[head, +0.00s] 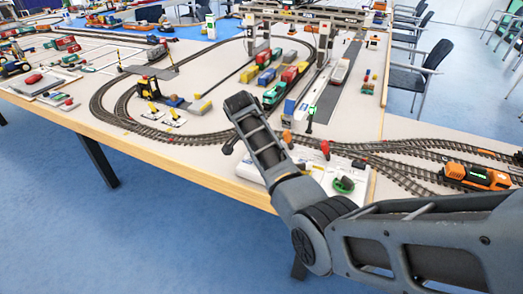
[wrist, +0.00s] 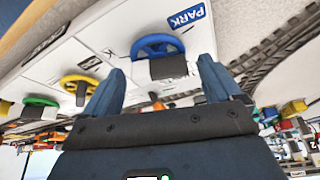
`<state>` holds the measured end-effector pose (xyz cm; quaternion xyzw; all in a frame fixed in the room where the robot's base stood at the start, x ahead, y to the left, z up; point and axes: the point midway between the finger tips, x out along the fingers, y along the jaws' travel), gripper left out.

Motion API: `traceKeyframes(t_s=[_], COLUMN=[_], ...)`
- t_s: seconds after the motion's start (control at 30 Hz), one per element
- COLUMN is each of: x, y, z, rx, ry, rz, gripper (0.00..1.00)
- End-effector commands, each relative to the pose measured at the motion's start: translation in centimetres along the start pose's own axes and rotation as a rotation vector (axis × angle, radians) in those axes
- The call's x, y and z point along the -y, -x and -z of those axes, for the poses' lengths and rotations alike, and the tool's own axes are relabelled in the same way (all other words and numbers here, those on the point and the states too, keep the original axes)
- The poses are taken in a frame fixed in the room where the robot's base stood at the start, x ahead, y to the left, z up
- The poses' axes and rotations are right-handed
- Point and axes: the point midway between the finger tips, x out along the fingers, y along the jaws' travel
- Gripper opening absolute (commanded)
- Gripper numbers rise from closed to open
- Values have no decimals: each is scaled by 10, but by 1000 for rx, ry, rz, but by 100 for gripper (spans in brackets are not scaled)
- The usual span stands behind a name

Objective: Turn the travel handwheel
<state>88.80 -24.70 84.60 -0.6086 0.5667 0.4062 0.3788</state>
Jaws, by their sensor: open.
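In the wrist view a white control panel (wrist: 130,25) carries a blue handwheel (wrist: 158,44), a yellow handwheel (wrist: 80,83) and a green handwheel (wrist: 40,101). A label reading PARK (wrist: 187,16) is beside the blue wheel. Another label lies to the left, too slanted to read, so I cannot tell which wheel is travel. My gripper (wrist: 160,76) is open, its two fingers apart, with the blue wheel ahead between them; no contact shows. In the head view a green wheel (head: 344,185) shows on the panel's right part; my arm hides much of the panel, and my fingers cannot be made out.
The panel sits at the near edge of a layout table (head: 225,165). Tracks curve behind it, with an orange locomotive (head: 476,176) at right. Gantry cranes (head: 320,40) stand farther back. Blue floor lies in front.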

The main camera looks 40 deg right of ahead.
Motion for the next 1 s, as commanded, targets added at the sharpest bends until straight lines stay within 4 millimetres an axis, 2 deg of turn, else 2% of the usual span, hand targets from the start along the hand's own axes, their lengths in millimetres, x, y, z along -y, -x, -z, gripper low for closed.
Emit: traceKeyframes(t_s=[0.13,0.23,0.5,0.63,0.8,1.0], x=[0,1,1,1,0,0], y=[2,10,54,69,78,78], z=[0,0,-1,0,0,0], rx=[0,-1,0,-1,0,0], ry=[1,1,1,0,-1,0], rz=[0,1,3,2,0,0], gripper=[92,92,92,92,92,92])
